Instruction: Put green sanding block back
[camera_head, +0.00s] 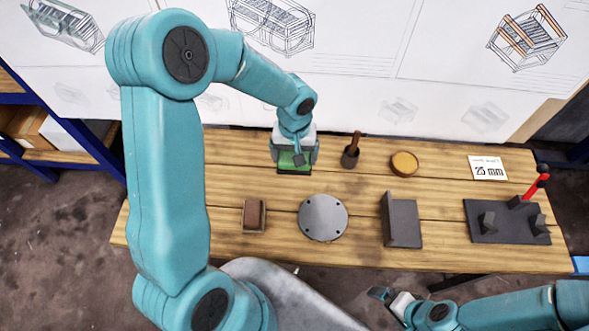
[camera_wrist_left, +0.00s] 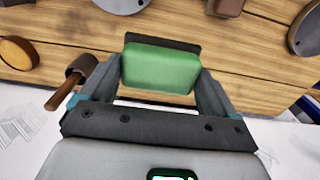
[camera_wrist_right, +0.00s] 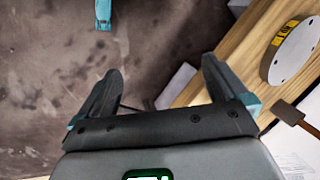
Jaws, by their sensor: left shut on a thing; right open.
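The green sanding block (camera_head: 287,160) is at the back left of the wooden bench, under my left gripper (camera_head: 294,158). In the left wrist view the green block (camera_wrist_left: 160,68) sits between the two fingers of my left gripper (camera_wrist_left: 161,75), which is shut on it. A dark strip runs along the block's far edge in that view. I cannot tell whether the block touches the bench. My right gripper (camera_head: 390,298) is open and empty, off the bench's front edge; its spread fingers show in the right wrist view (camera_wrist_right: 162,72).
On the bench (camera_head: 350,258) are a brown block (camera_head: 254,214), a grey disc (camera_head: 323,218), a brown-handled tool in a dark cup (camera_head: 350,155), a round yellow-topped dish (camera_head: 404,163), a dark angled plate (camera_head: 403,222), a 25 mm card (camera_head: 488,168) and a dark fixture (camera_head: 485,235).

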